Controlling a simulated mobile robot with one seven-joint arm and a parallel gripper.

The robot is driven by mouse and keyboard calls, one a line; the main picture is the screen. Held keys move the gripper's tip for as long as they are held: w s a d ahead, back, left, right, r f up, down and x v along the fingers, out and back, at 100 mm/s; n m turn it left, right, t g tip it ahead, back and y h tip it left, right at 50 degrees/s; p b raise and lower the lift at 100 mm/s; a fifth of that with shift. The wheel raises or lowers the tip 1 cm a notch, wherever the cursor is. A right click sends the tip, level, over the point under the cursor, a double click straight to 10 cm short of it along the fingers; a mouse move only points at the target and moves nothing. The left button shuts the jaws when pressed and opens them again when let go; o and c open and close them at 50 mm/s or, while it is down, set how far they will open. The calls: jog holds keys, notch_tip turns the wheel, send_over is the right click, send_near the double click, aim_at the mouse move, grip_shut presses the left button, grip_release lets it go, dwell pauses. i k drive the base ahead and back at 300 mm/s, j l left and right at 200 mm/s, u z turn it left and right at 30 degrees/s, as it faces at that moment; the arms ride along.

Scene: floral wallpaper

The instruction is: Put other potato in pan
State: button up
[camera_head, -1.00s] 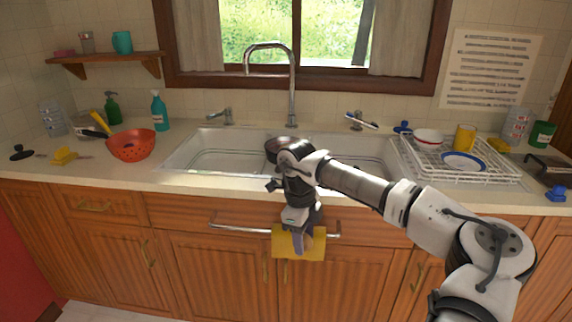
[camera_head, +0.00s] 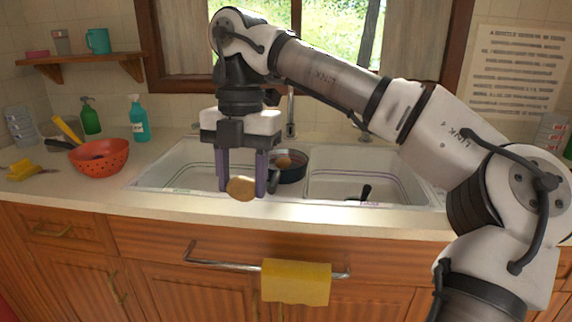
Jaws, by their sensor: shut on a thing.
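My gripper (camera_head: 242,184) points down in front of the sink and is shut on a brown potato (camera_head: 241,189), held between its fingertips. The potato appears raised above the front counter edge. A dark pan (camera_head: 290,171) sits at the sink, just right of and behind my gripper. Another brown potato (camera_head: 284,161) shows inside the pan. Part of the pan is hidden by my right finger.
The white double sink (camera_head: 160,181) has a dark handled object (camera_head: 361,193) in its right basin. A red colander (camera_head: 98,158) stands on the left counter near spray bottles (camera_head: 138,120). A yellow towel (camera_head: 296,283) hangs on the front rail (camera_head: 215,263).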

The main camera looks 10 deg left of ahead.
aim_at(281, 181)
jog(key=i, duration=1.45)
